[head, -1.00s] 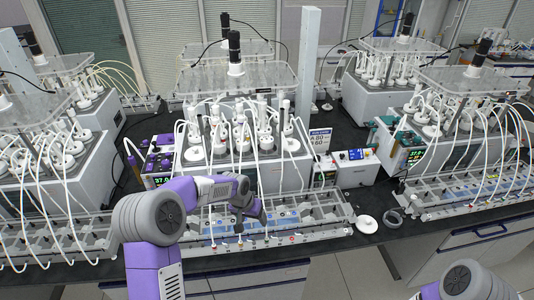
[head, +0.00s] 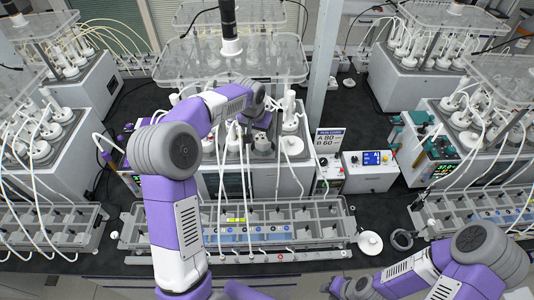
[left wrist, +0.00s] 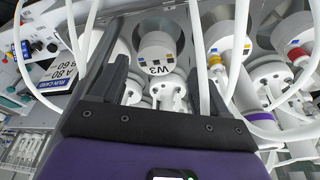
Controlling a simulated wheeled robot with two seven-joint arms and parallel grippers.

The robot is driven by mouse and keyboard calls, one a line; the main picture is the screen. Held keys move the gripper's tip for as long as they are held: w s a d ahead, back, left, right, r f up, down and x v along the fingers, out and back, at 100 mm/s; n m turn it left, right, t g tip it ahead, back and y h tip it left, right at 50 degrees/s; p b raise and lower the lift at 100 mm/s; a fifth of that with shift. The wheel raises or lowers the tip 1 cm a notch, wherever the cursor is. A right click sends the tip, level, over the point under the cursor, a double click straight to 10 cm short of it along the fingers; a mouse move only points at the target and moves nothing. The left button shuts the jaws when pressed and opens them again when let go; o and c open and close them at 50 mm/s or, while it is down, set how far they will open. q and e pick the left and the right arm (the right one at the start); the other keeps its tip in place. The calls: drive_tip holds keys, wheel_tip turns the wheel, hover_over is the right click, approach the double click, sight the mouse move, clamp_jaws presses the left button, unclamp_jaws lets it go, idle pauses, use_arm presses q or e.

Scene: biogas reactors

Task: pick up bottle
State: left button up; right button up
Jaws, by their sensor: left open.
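My left gripper (head: 260,128) is over the middle reactor's bottles, pointing down, and its own arm partly covers it. In the left wrist view the left gripper (left wrist: 160,85) is open, with one dark finger on each side of a white bottle (left wrist: 158,68) marked W3. The bottle has a grey top with small coloured squares and lies between the fingers in the picture; I cannot tell if they touch it. White bottles with yellow (left wrist: 222,40) and red (left wrist: 295,50) marks stand to its right.
White tubes (left wrist: 240,60) run close to the left gripper's fingers. A clear plate (head: 232,60) sits above the middle reactor. A compartment rack (head: 320,225) stands in front, and a control box (head: 370,170) with a run card stands to the right.

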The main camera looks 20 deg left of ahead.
sight(262, 140)
use_arm(q)
drive_tip(key=x, duration=0.2)
drive_tip(key=p+x, duration=0.1)
drive_tip(key=x, duration=0.3)
drive_tip(key=shift+w+p, duration=0.4)
drive_tip(key=shift+w+f, duration=0.15)
drive_tip(key=shift+f, duration=0.2)
drive_tip(key=shift+c, duration=0.2)
clamp_jaws()
drive_tip(key=shift+r, duration=0.1)
